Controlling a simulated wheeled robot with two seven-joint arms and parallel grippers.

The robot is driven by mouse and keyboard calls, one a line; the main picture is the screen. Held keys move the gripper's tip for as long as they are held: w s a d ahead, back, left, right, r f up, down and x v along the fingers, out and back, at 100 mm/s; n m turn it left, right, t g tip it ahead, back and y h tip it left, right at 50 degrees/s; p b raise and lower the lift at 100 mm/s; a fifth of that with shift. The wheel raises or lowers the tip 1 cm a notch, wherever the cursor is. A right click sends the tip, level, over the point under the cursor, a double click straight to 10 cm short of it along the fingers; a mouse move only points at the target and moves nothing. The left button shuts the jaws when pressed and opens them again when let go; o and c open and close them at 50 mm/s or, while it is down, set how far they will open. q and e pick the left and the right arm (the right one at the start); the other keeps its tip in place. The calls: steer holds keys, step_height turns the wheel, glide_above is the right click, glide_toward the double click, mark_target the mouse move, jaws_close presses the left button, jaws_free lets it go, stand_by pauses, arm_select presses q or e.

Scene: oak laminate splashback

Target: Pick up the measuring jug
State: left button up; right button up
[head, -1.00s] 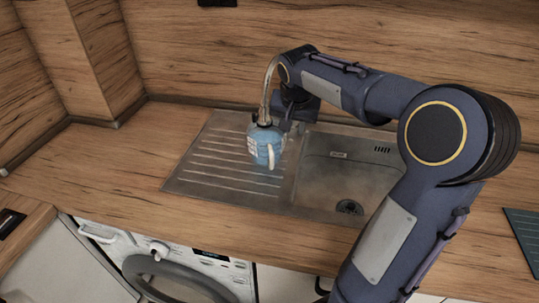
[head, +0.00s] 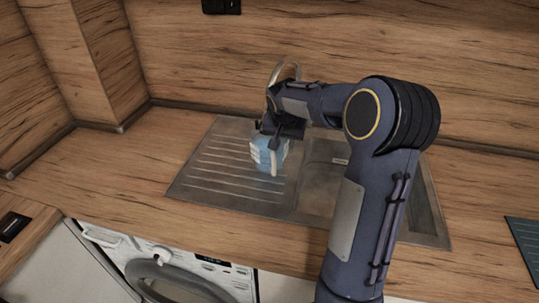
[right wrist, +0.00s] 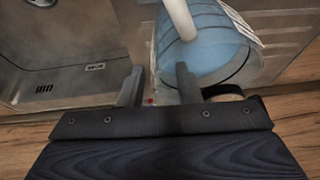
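The measuring jug (head: 268,160) is light blue with a white handle and stands on the ribbed drainboard of the steel sink (head: 225,180). In the right wrist view the blue jug (right wrist: 212,50) fills the upper middle, and its white handle (right wrist: 180,18) comes down from the top edge. My right gripper (head: 276,138) is at the top of the jug and hides part of it. In the right wrist view my right gripper (right wrist: 159,80) has its fingers apart, with the jug's edge showing beyond and between them. Contact cannot be told. My left gripper is not in view.
A curved tap (head: 283,70) rises just behind my right gripper. The sink basin (head: 318,185) lies right of the drainboard, partly hidden by my arm. The wooden counter (head: 120,185) is clear on the left. A dark board (head: 525,245) lies at the far right.

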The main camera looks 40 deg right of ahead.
jaws_close()
stand_by(1.3)
